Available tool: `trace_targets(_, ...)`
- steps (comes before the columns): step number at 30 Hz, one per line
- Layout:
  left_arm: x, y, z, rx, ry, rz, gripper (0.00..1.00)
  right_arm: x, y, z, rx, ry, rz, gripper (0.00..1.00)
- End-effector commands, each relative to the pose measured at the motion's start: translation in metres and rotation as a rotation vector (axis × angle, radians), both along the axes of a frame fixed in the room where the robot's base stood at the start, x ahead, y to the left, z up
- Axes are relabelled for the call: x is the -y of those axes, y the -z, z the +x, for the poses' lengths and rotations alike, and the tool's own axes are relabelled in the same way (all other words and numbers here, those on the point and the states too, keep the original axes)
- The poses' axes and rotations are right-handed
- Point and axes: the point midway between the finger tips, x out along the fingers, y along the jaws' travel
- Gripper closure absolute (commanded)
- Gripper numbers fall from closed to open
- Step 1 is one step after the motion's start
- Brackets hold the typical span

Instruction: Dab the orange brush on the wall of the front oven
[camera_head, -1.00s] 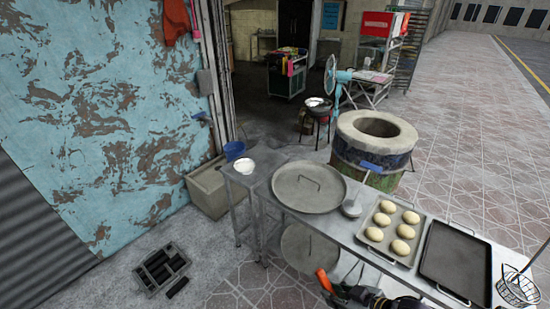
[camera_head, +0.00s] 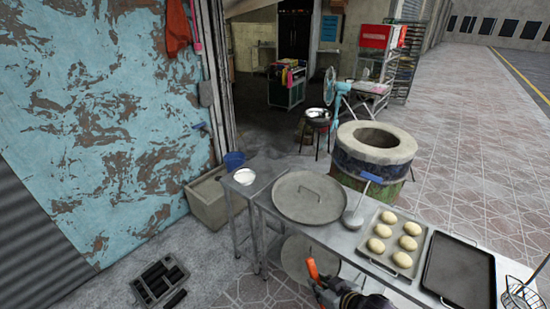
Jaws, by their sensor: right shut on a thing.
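The orange brush (camera_head: 313,268) shows at the bottom centre, in front of the near edge of the metal table. My right gripper (camera_head: 322,284) is shut on it; the orange end sticks up and leans left. The rest of the brush is hidden or out of frame. The barrel oven (camera_head: 347,162) stands behind the table, right of centre, with a thick pale round rim and a dark open mouth. Its inner wall (camera_head: 376,137) shows partly. The brush is well apart from the oven, with the table between them. My left gripper is not in view.
A blue fan (camera_head: 331,92) stands behind. Paved floor is clear at right.

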Motion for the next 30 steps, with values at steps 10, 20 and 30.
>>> trace_targets(10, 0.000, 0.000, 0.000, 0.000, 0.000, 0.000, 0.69, -0.015, -0.005, 0.023, 0.001, 0.108, 0.002, 1.00)
trace_targets(20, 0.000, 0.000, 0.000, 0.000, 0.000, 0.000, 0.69, -0.029, -0.009, 0.045, 0.000, 0.215, 0.004, 1.00)
trace_targets(30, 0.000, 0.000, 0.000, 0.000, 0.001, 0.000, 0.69, -0.044, -0.013, 0.070, -0.001, 0.332, 0.003, 1.00)
